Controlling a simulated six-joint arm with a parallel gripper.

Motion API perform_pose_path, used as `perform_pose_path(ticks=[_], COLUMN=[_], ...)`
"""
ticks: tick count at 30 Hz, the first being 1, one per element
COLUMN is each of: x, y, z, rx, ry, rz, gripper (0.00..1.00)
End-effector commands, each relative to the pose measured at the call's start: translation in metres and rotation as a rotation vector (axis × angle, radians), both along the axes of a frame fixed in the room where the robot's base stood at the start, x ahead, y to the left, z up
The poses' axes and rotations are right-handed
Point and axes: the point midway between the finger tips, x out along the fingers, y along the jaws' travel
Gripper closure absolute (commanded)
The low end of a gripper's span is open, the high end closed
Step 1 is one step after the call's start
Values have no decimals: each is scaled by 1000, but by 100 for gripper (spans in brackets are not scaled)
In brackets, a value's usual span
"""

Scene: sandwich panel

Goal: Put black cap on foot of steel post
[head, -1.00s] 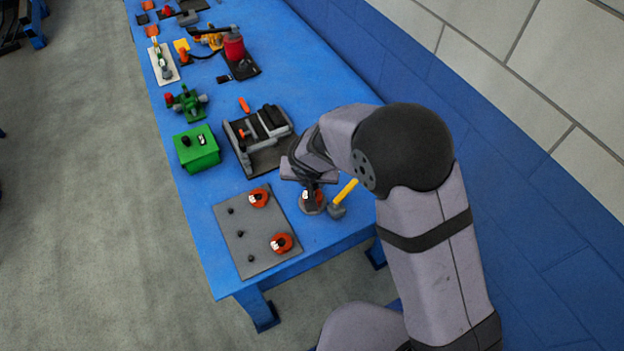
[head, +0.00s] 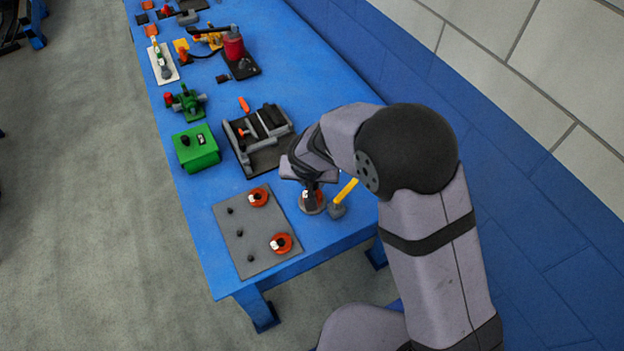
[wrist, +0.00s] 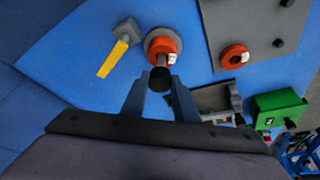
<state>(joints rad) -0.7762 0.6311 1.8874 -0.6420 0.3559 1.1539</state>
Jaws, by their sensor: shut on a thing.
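My gripper (wrist: 160,96) is shut on the black cap (wrist: 159,80), which sits between its fingertips in the wrist view. The grey steel post (wrist: 161,60) shows just beyond the cap, in line with it. I cannot tell whether the cap and post touch. The post's far end is at an orange-red collar with a white label (wrist: 162,44) on a round grey base (wrist: 150,37). In the head view my gripper (head: 308,181) is over this base (head: 314,208), and the cap is hidden or too small to make out.
A yellow-handled hammer (head: 343,194) lies close to the base. To the left is a grey panel (head: 226,238) with two orange-red collars and small black pieces. A black-and-grey clamp fixture (head: 262,150) and a green box (head: 199,158) stand farther back on the blue table.

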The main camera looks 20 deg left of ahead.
Motion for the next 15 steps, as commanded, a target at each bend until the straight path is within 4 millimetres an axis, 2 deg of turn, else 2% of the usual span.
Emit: perform_pose_path(ticks=[15], x=[0], y=[0], z=[-7], rx=[1], ry=[-1], rz=[0], gripper=[95])
